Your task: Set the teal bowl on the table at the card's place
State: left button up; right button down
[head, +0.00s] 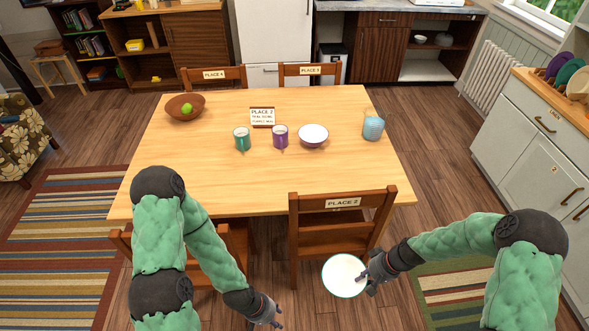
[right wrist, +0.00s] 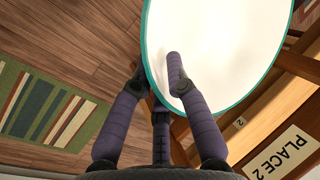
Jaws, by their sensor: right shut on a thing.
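The teal bowl (head: 345,276), white inside with a teal rim, is held low beside the Place 2 chair (head: 340,220). My right gripper (head: 371,276) is shut on its right edge. In the right wrist view the bowl (right wrist: 225,45) fills the upper middle, with one finger of my right gripper (right wrist: 157,72) over its inside. The card (head: 262,117) stands on the table (head: 200,180); it reads Place 2, with smaller lines that seem to name a teal bowl and a purple mug. My left gripper (head: 273,311) is empty, low left of the bowl; its opening is unclear.
On the table are a teal mug (head: 242,140), a purple mug (head: 280,137), a white-inside bowl (head: 313,136), a blue cup (head: 373,128) and a brown bowl (head: 178,107) with green fruit. The table's near right part is clear. Chair backs line its near edge.

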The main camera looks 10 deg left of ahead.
aim_at(315, 177)
jog(key=i+l+u, duration=0.1)
jog(key=l+u, duration=1.5)
jog(key=l, duration=0.05)
